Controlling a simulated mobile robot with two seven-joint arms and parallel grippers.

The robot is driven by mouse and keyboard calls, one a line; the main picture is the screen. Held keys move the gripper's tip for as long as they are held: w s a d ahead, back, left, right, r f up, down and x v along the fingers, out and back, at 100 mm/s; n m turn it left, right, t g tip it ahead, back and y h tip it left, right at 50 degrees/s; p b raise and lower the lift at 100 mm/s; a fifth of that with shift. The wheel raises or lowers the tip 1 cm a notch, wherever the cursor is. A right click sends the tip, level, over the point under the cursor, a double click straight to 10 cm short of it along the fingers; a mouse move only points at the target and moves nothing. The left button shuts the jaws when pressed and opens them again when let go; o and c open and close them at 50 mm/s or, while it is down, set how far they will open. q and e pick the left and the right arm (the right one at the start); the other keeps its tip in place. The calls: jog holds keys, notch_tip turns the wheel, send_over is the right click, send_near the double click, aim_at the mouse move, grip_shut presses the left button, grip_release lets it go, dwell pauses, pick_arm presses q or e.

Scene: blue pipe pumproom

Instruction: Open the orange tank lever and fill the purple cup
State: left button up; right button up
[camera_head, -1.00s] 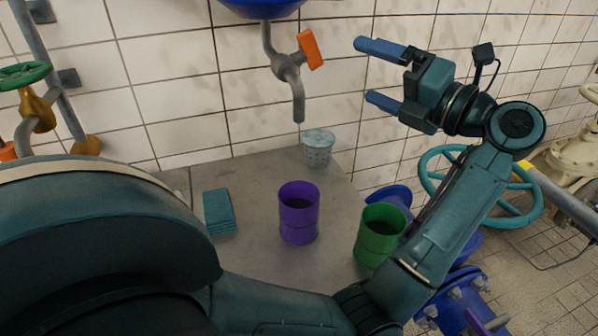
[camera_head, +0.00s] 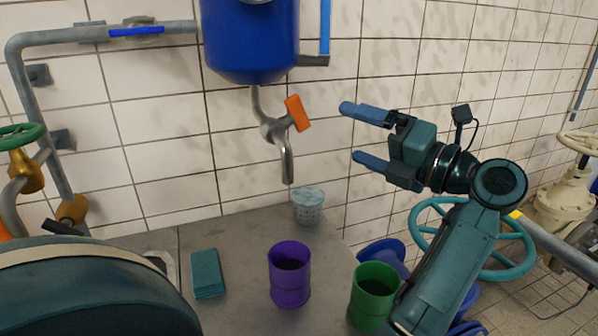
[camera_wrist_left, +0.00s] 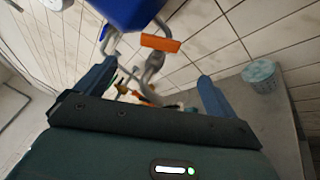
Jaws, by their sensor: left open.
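The orange lever (camera_head: 297,113) sits on a grey tap under the blue tank (camera_head: 250,40); its spout (camera_head: 287,165) points down. In the left wrist view the lever (camera_wrist_left: 161,43) shows ahead between the fingers. My left gripper (camera_head: 350,134) is open and empty to the right of the lever in the head view, with its blue fingers pointing at the tap and apart from it. In the left wrist view my left gripper (camera_wrist_left: 158,72) also has its fingers wide apart. The purple cup (camera_head: 290,275) stands upright on the grey counter, below the spout in the picture and nearer me. My right gripper is not in view.
A green cup (camera_head: 373,290) stands right of the purple cup, near my arm. A light perforated cup (camera_head: 308,206) stands at the back by the wall. Teal cloths (camera_head: 207,273) lie at left on the counter (camera_head: 240,235). A teal handwheel (camera_head: 425,222) is behind my arm.

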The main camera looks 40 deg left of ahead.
aim_at(304, 113)
pick_arm(q)
jog(key=shift+n+g+h, duration=0.3)
jog(key=shift+n+g, duration=0.3)
jog(key=shift+g, duration=0.3)
jog(key=a+b, duration=0.6)
jog(key=a, duration=0.1)
jog(key=a+r+b, duration=0.1)
jog(key=a+b, duration=0.2)
jog(key=a, duration=0.1)
jog(key=shift+w+a+r+b, duration=0.1)
jog(key=shift+w+a+b, duration=0.05)
jog(key=shift+w+b, duration=0.25)
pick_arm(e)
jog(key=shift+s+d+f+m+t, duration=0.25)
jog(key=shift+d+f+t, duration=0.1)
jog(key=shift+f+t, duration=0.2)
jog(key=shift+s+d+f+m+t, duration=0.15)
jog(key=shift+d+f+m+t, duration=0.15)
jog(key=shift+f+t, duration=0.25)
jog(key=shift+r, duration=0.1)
